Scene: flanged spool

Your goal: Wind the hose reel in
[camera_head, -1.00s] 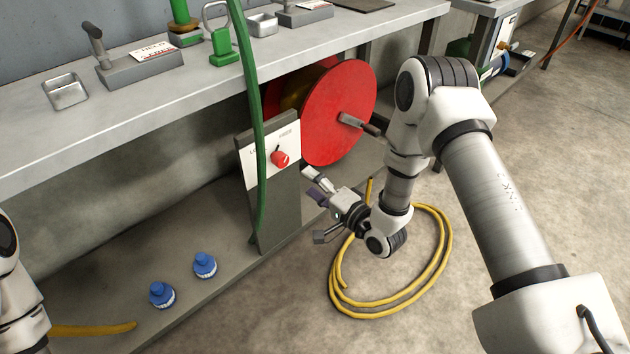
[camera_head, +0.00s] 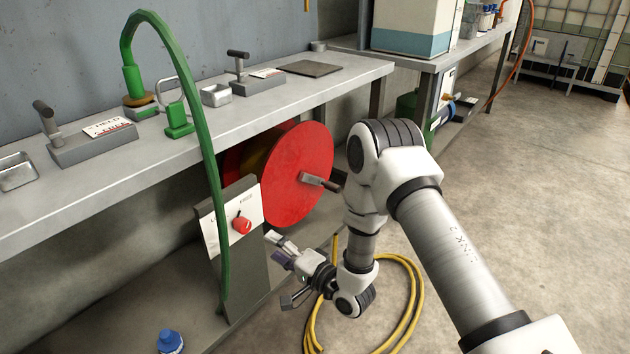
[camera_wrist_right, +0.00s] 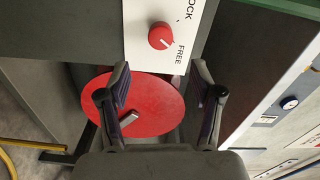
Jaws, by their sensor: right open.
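The red reel disc (camera_head: 297,165) stands on edge under the bench, with a grey crank handle (camera_head: 313,180) sticking out of its face. A red knob (camera_head: 242,225) sits on a white plate on a grey post in front of the reel. The yellow hose (camera_head: 418,290) lies coiled on the floor, partly behind my right arm. My right gripper (camera_head: 281,268) is open and empty, low and to the right of the knob. In the right wrist view, the knob (camera_wrist_right: 161,36), by the "FREE" lettering, lies ahead of the open fingers; the disc (camera_wrist_right: 150,100) shows between them, with the handle (camera_wrist_right: 128,118).
The bench (camera_head: 215,125) runs above the reel, carrying grey blocks with levers. A green hose (camera_head: 207,160) hangs down in front of the post. A blue cap (camera_head: 170,342) is at the bottom edge. Open concrete floor (camera_head: 530,210) lies to the right.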

